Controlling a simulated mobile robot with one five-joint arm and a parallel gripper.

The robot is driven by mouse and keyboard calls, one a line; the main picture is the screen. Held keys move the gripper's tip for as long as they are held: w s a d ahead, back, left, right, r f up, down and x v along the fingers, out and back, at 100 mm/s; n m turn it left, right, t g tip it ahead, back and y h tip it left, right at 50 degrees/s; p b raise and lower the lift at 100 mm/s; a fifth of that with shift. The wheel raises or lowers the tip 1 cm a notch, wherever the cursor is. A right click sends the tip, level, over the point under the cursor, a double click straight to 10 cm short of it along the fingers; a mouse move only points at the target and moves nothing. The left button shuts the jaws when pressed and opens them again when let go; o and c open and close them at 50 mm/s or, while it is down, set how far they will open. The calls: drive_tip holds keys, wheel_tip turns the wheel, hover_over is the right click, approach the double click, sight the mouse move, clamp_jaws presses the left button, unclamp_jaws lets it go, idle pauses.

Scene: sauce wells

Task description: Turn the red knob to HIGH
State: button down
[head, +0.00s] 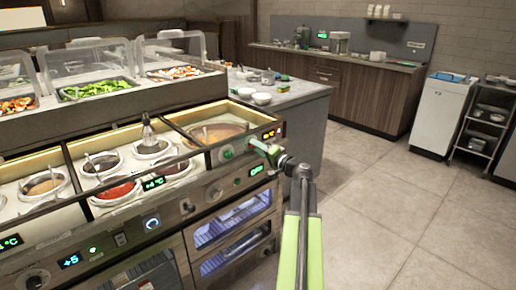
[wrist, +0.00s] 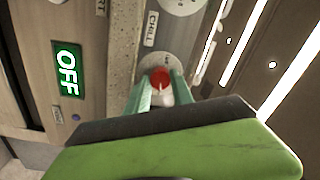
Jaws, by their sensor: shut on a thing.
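The red knob (wrist: 160,77) shows in the wrist view between the two green fingers of my gripper (wrist: 157,92). The fingers are shut on it, one on each side, and a pale part shows just below the red. A green-lit display (wrist: 68,70) to its left reads OFF. In the head view my gripper (head: 262,147) is at the right end of the counter's front panel, and the red knob is hidden there. The knob's scale marks are too small to read.
A lit serving counter (head: 125,205) with several sauce wells fills the left of the head view. A grey worktop (head: 285,97) with bowls stands behind. The tiled floor (head: 400,225) at right is open.

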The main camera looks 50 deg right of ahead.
drive_tip(key=shift+m, duration=0.7)
drive_tip(key=c, duration=1.1)
unclamp_jaws()
drive_tip(key=s+a, duration=0.1)
drive_tip(key=s, duration=1.6)
drive_tip(key=shift+s+f+b, duration=0.25)
drive_tip(key=shift+f+b, duration=0.15)
drive_tip(key=shift+b, duration=0.05)
